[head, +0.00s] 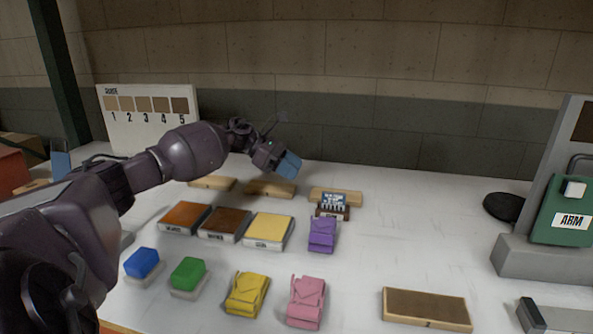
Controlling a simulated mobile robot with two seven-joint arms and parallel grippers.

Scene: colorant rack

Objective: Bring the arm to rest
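My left arm reaches in from the left over the table. My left gripper (277,159) is above the back of the table, past the rows of blocks. A light-blue piece (288,165) shows at its end; I cannot tell whether it is a held object or part of the gripper. The fingers are too small and hidden to tell open from shut. My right gripper is not in view.
On the white table (400,220) stand orange (185,217), brown (225,222) and yellow (269,229) trays, with blue (142,262) and green (188,272) blocks and purple (322,234), yellow (247,293) and pink (306,300) packs. A green ARM device (562,200) stands right. The right-centre is clear.

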